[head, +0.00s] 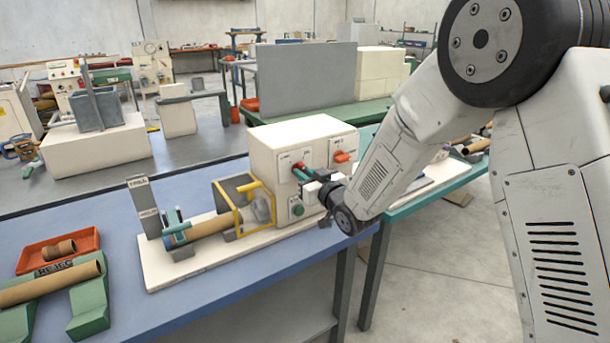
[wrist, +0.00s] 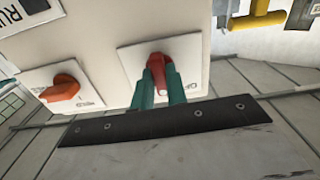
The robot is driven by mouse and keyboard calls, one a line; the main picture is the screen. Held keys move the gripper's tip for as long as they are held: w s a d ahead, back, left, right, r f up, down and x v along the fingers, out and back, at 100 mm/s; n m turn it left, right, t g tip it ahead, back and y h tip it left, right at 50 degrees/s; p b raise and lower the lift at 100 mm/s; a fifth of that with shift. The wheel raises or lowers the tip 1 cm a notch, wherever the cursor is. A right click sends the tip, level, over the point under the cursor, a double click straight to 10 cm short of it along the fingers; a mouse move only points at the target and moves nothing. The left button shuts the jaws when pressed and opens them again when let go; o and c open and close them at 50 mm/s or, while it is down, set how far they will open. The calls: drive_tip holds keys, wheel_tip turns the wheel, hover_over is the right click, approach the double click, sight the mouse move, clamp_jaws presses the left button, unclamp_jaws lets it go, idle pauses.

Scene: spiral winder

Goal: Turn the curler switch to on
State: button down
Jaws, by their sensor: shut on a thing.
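The winder's control box (head: 290,135) is a cream block standing on a pale base on the blue bench. A red switch handle (head: 299,166) sits on a white plate on its front. In the wrist view the red handle (wrist: 158,75) is between the teal fingers of my gripper (wrist: 162,88), which is shut on it. My gripper (head: 304,172) also shows at the box front in the head view. An orange switch (head: 341,157) is to the right on the box and shows at the left in the wrist view (wrist: 62,89). Plate lettering is too small to read surely.
A yellow guard frame (head: 241,204) surrounds part of the winder, left of the box. A brown tube (head: 205,228) lies on the winder's axis. A green button (head: 298,210) is low on the box. An orange tray (head: 57,251) is at left.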

drive_tip(key=shift+m, duration=4.1)
drive_tip(key=c, duration=1.4)
unclamp_jaws()
drive_tip(key=v, duration=0.7)
drive_tip(key=shift+s+d, duration=0.25)
drive_tip(key=shift+s, duration=0.1)
